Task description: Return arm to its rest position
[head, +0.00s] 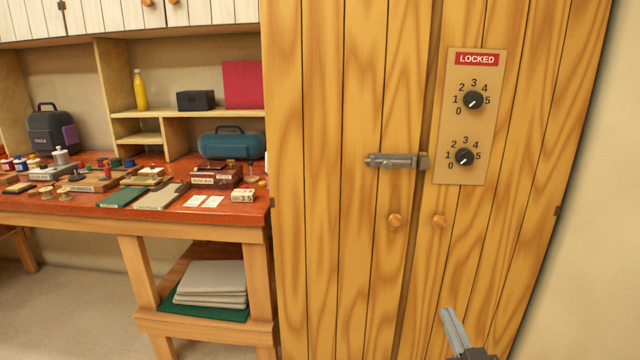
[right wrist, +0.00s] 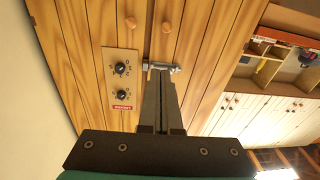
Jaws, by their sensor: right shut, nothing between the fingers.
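My right gripper (head: 452,322) is at the bottom of the head view, in front of the lower part of the wooden cabinet (head: 320,200). Its fingers are shut with nothing between them. In the right wrist view the gripper (right wrist: 161,75) points at the cabinet doors, and its fingers overlap the view of the metal bolt (right wrist: 148,65). I cannot tell any contact there; in the head view the gripper is apart from the bolt (head: 395,160). My left gripper is not in view.
A panel (head: 450,130) with a red "LOCKED" sign and two dials is on the right door. Two round knobs (head: 395,220) sit below the bolt. A cluttered red-topped workbench (head: 230,213) stands at left. Bare wall (head: 590,230) is at right.

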